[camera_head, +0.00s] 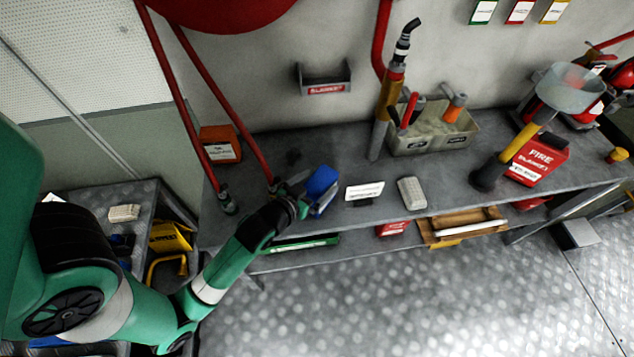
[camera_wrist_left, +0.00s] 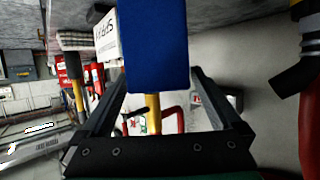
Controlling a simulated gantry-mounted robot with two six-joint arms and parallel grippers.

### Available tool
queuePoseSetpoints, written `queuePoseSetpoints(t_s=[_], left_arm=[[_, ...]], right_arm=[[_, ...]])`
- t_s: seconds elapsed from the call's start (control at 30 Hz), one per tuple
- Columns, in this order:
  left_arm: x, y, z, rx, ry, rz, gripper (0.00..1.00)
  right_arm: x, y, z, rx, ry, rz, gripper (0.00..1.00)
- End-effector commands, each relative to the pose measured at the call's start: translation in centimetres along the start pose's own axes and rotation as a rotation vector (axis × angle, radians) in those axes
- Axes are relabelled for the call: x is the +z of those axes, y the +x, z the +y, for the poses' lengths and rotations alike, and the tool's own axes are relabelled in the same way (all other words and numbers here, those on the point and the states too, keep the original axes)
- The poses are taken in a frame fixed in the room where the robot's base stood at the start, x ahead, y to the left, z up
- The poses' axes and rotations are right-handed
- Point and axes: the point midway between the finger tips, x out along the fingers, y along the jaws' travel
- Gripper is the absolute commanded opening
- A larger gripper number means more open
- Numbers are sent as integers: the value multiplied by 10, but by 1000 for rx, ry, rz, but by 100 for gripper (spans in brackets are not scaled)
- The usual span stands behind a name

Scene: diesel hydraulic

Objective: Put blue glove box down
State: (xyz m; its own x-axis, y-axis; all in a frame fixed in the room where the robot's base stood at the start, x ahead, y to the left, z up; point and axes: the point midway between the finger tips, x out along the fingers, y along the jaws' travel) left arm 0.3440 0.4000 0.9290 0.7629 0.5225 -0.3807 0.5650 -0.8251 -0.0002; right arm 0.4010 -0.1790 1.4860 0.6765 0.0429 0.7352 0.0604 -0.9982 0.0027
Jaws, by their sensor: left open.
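The blue glove box (camera_head: 322,183) is at the front of the grey bench's left part, left of a white sign. It shows large in the left wrist view (camera_wrist_left: 154,45), at the far ends of my fingers. My left gripper (camera_head: 307,193) is at the box's left side in the head view. Its jaws are open, with the fingers on either side of the box's near end in the wrist view. Whether a finger touches the box, I cannot tell. The box's underside and its contact with the bench are hidden. My right gripper is not in view.
The grey bench (camera_head: 335,214) holds a white sign (camera_head: 365,191), a light grey block (camera_head: 412,192), a grey bin (camera_head: 434,135) with tools and a red fire blanket box (camera_head: 537,160). Red pipes (camera_head: 238,118) stand close behind my left gripper. Bare bench lies behind the blue box.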

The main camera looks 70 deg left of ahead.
Motion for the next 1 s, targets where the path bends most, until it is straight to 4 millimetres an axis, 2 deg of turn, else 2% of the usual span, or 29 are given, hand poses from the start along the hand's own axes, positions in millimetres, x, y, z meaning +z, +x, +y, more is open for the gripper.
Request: queuePoseSetpoints(t_s=[0.17,0.27,0.6,0.7,0.83,1.0], left_arm=[[-5,-2,0,0,0,1,98],[-2,-13,0,1,1,0,98],[-2,-94,1,3,3,-1,98],[-6,-111,0,0,3,-7,98],[-5,-121,0,0,2,-2,98],[-3,-122,0,0,-1,1,98]], right_arm=[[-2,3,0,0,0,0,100],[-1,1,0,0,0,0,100],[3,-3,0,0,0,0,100],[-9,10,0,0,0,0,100],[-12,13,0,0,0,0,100],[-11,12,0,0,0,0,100]])
